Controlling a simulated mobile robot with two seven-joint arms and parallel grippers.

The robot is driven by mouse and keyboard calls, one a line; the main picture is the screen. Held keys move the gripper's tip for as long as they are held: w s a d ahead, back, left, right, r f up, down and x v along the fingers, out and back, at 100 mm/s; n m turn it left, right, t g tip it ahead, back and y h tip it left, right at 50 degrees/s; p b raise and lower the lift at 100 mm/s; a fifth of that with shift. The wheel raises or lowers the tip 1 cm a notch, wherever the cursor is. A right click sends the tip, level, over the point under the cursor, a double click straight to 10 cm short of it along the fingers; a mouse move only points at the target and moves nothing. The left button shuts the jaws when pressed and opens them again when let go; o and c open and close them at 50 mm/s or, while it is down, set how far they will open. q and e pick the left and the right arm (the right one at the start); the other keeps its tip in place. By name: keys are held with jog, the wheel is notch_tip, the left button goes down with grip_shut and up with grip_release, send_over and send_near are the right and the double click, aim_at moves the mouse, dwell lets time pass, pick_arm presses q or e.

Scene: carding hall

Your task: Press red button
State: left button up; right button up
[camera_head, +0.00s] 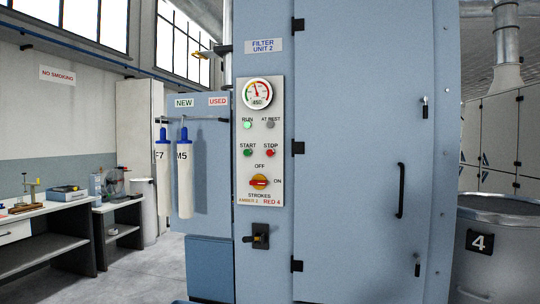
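The red button (270,153) is a small round button under the label STOP on a pale control panel (246,187). The panel is on the front of a blue filter cabinet. A green START button (248,153) sits to its left. Above them are a lit green RUN lamp (248,125) and a grey AT REST lamp (270,125). Below is a red and yellow rotary switch (259,181) marked OFF and ON. Neither of my grippers is in view.
A cabinet door (350,200) with a black handle (401,190) stands right of the panel. Two white cylinders with blue tops (163,180) hang from a rail at left. A grey drum marked 4 (505,265) stands at right. Benches (50,235) line the left wall.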

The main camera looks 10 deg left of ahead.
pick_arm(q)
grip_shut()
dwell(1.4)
